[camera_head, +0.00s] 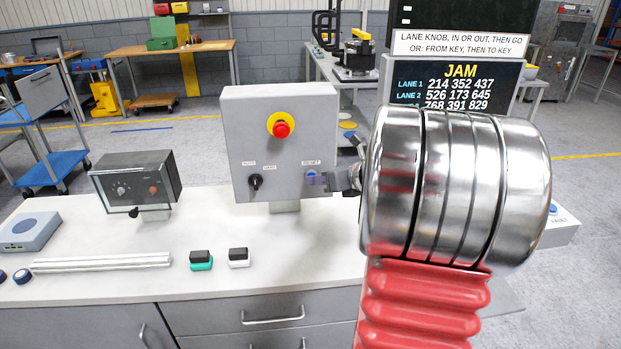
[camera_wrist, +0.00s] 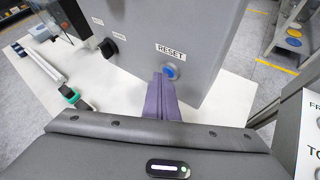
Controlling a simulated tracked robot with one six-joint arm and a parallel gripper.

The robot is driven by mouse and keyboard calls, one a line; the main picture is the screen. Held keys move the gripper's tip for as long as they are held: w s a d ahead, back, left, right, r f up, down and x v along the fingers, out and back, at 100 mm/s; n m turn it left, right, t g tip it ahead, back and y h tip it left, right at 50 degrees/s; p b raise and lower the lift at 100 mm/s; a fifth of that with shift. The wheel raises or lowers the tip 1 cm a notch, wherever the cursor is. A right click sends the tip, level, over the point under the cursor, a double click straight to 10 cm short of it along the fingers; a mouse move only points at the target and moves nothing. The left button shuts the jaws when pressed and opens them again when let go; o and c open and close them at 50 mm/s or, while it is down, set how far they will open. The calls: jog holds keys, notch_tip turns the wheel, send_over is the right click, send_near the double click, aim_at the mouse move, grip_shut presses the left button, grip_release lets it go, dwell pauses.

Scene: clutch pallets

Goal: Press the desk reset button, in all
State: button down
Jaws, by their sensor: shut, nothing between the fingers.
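The grey control box (camera_head: 240,120) stands upright on the white desk. Its blue reset button (camera_head: 311,173) is on the lower right of the front face, under a RESET label. The wrist view shows the blue button (camera_wrist: 172,71) just below that label (camera_wrist: 171,51). My gripper (camera_head: 318,181) is shut and empty, with its purple fingers at the button. In the wrist view the fingertips (camera_wrist: 162,78) overlap the button's lower left edge. I cannot tell whether they touch it or whether it is pushed in.
A red stop button (camera_head: 281,129) on a yellow collar and a black selector knob (camera_head: 255,182) share the box face. A dark meter box (camera_head: 137,182), white rods (camera_head: 100,262) and two small blocks (camera_head: 201,260) are on the desk. A JAM screen (camera_head: 450,85) stands behind my arm.

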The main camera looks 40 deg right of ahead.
jog(key=shift+s, duration=0.1)
jog(key=shift+s+a, duration=0.45)
jog(key=shift+s, duration=0.2)
jog(key=shift+s+a, duration=0.1)
jog(key=shift+s+a, duration=0.7)
jog(key=shift+s, duration=0.3)
jog(key=shift+s+a, duration=0.65)
jog(key=shift+s, duration=0.35)
